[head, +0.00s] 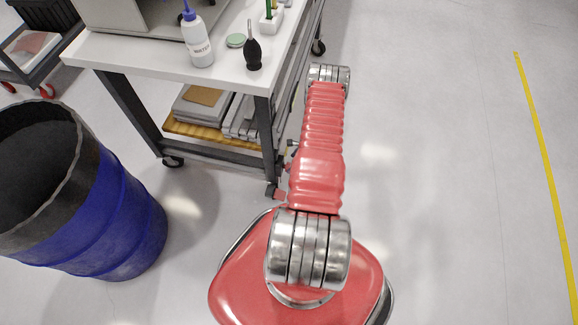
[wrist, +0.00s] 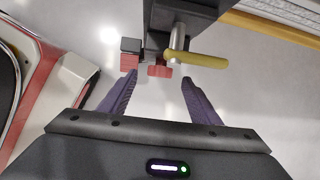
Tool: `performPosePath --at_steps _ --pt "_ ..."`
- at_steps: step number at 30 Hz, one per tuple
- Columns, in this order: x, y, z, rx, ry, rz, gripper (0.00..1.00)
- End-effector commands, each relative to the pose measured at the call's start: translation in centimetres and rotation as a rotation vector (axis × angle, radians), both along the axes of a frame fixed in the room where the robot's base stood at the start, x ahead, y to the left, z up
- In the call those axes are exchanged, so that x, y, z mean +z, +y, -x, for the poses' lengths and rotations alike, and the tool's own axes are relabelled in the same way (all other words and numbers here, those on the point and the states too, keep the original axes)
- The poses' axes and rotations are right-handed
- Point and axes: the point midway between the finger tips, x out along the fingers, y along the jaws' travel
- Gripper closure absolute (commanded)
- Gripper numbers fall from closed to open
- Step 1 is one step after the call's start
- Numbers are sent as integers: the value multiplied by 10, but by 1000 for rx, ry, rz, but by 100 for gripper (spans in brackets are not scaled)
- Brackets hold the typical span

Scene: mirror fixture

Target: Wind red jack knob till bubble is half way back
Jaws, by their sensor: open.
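In the wrist view my gripper (wrist: 159,78) is open, its two purple fingers apart with nothing between them. Just beyond the fingertips is a small red part (wrist: 159,70) at the dark bench leg, possibly the jack knob; its shape is partly hidden. A second red part with a dark top (wrist: 129,59) is to its left. A yellow rod (wrist: 196,60) crosses a metal shaft (wrist: 178,38) on the right. In the head view a small red part (head: 279,195) shows by the bench foot. I cannot make out a bubble. The head view does not show my gripper.
The white bench (head: 140,55) on castors carries a bottle (head: 197,38) and a black blower (head: 253,52). Its lower shelf holds trays (head: 203,105). A blue drum (head: 120,225) stands at left. The floor right of my arm is clear up to a yellow line (head: 543,150).

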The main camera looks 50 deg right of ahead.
Motion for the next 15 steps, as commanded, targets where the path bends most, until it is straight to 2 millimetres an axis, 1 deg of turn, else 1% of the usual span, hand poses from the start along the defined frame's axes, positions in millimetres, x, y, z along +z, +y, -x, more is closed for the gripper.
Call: performPosePath --at_steps 1,9,15 --pt "-6 1 -2 0 0 -1 43" --pt "-33 4 -13 1 0 0 43" --pt "-46 4 -19 1 0 0 43"
